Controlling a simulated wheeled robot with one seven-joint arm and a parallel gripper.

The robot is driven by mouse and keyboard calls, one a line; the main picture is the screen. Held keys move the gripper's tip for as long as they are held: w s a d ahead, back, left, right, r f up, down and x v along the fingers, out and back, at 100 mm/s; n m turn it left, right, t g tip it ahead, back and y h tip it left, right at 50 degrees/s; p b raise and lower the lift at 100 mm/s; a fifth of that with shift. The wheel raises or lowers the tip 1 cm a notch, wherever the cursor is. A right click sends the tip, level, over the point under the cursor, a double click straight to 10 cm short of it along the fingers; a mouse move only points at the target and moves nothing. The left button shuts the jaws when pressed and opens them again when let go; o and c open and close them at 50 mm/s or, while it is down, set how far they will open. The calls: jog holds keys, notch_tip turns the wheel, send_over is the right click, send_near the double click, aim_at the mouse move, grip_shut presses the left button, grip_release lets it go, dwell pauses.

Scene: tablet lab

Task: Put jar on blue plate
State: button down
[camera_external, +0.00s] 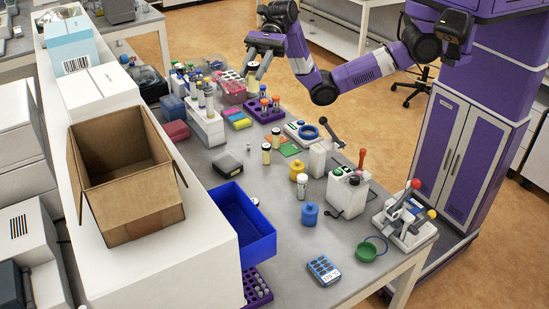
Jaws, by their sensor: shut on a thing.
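My gripper (257,66) is at the top centre of the picture, above the far part of the bench. It is shut on a small jar (253,67) with a pale top, held up near the pink tube rack; the jar is small and partly covered by the fingers. A round blue plate (309,132) sits on a white device (299,127) near the bench's right edge, to the lower right of my gripper. Its top looks empty.
Similar jars (266,154) stand mid-bench by a green pad (290,149). A pink rack (232,88) and a blue tube rack (265,110) stand below my gripper. A black-handled tool (331,133) rises beside the blue plate. A blue bin (243,224) is nearer.

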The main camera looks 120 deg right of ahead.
jog(key=w+a+r+n+g+y+p, duration=0.1)
jog(key=w+a+n+g+y, duration=0.1)
jog(key=a, duration=0.7)
jog(key=w+a+r+n+g+y+p, duration=0.1)
jog(key=a+n+g+p, duration=0.1)
jog(key=a, duration=0.7)
jog(key=n+g+y+p, duration=0.2)
jog(key=n+g+p, duration=0.1)
jog(key=n+g, duration=0.1)
send_over(324, 268)
notch_tip(324, 268, down, 40)
jog(key=shift+r, duration=0.1)
jog(key=c, duration=1.1)
grip_release()
jog(key=shift+o, duration=0.2)
